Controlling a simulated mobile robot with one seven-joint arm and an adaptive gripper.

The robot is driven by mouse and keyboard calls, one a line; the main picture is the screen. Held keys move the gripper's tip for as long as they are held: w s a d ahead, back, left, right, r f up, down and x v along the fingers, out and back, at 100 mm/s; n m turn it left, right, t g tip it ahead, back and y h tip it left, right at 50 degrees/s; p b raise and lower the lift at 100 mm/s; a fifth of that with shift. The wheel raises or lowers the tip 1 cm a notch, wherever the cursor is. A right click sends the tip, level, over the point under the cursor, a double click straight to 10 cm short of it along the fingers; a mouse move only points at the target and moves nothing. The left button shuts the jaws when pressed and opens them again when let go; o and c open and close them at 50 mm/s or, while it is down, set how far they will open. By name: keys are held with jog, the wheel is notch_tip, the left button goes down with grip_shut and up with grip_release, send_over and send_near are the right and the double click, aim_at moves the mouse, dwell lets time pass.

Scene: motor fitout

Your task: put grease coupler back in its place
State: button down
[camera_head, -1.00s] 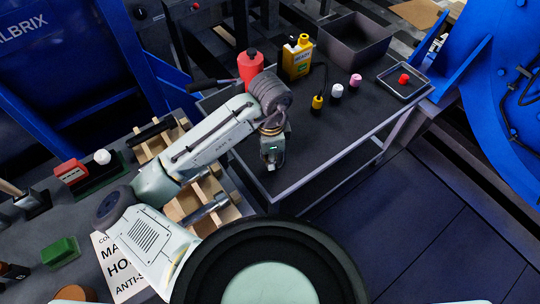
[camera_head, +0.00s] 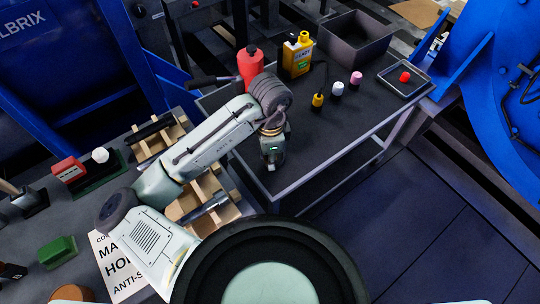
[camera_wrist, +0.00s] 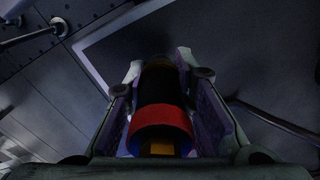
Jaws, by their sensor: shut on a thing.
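My gripper (camera_head: 271,166) hangs over the near left corner of the dark cart top, pointing down. In the wrist view my gripper (camera_wrist: 160,95) is shut on a part with a wide red collar, a black body and a brass-coloured end, which I take for the grease coupler (camera_wrist: 160,117). The two fingers press on its sides. In the head view the held part is mostly hidden by the gripper. I cannot tell which spot is the coupler's place.
The cart (camera_head: 330,150) holds a red bottle (camera_head: 250,68), a yellow can (camera_head: 297,57), a dark bin (camera_head: 354,40), small yellow, white and pink-topped items, and a tray (camera_head: 404,90) with a red knob. Wooden racks (camera_head: 203,195) stand on the left bench. The cart's near middle is clear.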

jog(key=shift+f+b, duration=0.8)
jog(key=shift+f, duration=0.25)
jog(key=c, duration=1.3)
grip_release()
jog(key=shift+r, duration=0.1)
notch_tip(320, 180, up, 12)
